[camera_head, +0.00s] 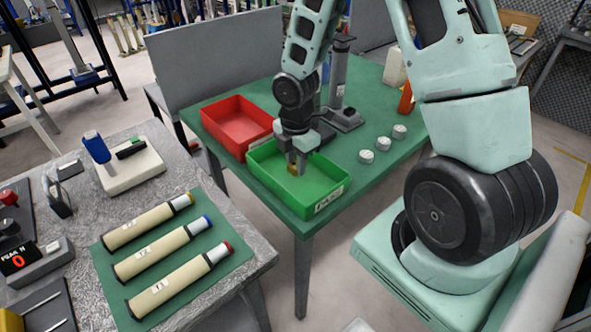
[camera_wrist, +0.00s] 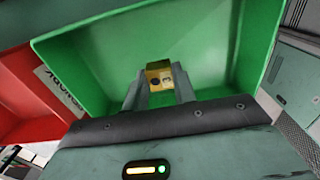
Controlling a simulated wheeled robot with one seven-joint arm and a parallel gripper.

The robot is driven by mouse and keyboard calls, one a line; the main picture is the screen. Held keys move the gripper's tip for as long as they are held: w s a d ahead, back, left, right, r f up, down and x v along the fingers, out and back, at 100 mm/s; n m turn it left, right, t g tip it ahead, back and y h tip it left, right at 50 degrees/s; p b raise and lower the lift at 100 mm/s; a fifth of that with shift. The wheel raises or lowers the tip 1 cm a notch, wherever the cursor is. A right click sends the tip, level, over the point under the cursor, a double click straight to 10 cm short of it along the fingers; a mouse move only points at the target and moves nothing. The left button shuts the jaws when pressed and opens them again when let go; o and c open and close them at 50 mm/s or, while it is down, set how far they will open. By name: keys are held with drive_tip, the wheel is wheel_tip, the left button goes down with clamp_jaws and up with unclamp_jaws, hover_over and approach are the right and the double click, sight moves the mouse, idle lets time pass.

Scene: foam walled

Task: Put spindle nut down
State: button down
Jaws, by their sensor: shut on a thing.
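The spindle nut (camera_wrist: 159,77) is a small brass-yellow block with dark round marks on its face. My gripper (camera_head: 297,165) points down into the green bin (camera_head: 325,203) and is shut on the nut. In the wrist view both fingers of my gripper (camera_wrist: 158,88) press on the nut's sides, with the green bin's floor and walls (camera_wrist: 215,45) around it. In the head view the nut (camera_head: 292,169) shows as a small yellow spot between the fingertips. I cannot tell whether the nut touches the bin floor.
A red bin (camera_head: 238,122) stands beside the green bin on the green table (camera_head: 375,97). Several small white round pieces (camera_head: 383,143) and a dark stand (camera_head: 342,117) sit to the right. A grey bench (camera_head: 222,222) at left carries three labelled tubes (camera_head: 165,250).

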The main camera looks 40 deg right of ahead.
drive_tip(key=shift+f, duration=1.35)
drive_tip(key=shift+f, duration=0.1)
drive_tip(key=c, duration=1.1)
unclamp_jaws()
drive_tip(key=shift+c, duration=0.2)
